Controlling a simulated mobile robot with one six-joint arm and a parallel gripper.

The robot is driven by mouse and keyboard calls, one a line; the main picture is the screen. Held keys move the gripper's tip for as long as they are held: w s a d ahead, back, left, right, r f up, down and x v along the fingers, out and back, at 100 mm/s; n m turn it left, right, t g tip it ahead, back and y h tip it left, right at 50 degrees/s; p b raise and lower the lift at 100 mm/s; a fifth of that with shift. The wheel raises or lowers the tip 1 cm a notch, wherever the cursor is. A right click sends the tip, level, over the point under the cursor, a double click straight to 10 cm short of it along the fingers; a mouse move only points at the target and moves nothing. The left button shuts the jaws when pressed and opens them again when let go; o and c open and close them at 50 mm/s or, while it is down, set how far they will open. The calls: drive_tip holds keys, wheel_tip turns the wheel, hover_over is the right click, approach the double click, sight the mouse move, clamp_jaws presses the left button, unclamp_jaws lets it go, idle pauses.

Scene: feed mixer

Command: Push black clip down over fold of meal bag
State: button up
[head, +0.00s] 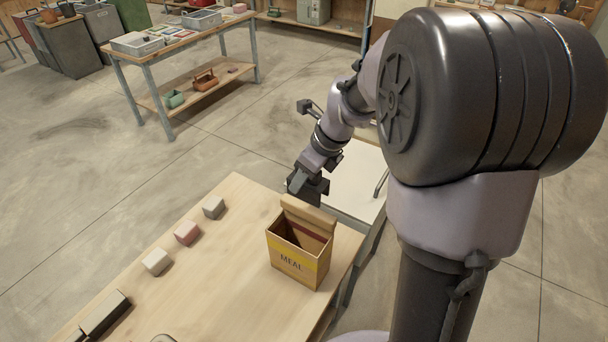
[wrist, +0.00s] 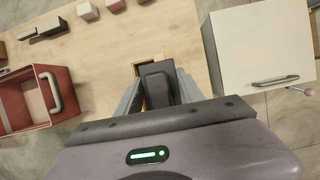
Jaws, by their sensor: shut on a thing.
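The meal bag (head: 298,258) is a tan, box-shaped bag with a yellow band, standing upright on the table. Its mouth looks open toward me, and a tan folded flap (head: 308,214) stands along its far edge. My gripper (head: 306,186) is just beyond the bag, near that flap; I cannot tell whether it touches. In the wrist view, the fingers are closed on a dark block-like piece, the black clip (wrist: 158,82). A small tan edge beyond it, probably the bag, shows there; most of the bag is hidden.
Several small blocks, one of them pink (head: 187,233), line the table's left side, with a long dark block (head: 105,315) nearer. A red crate (wrist: 14,102) with a grey handle is left in the wrist view. A white cabinet (wrist: 262,45) adjoins the table. The table's middle is clear.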

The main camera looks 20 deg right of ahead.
sight(301, 205)
drive_tip(key=shift+f+b, duration=3.45)
drive_tip(key=shift+f, duration=1.25)
drive_tip(key=o, duration=1.4)
drive_tip(key=shift+r, duration=0.1)
drive_tip(key=shift+r+p, duration=3.35)
drive_tip(key=shift+r, duration=0.15)
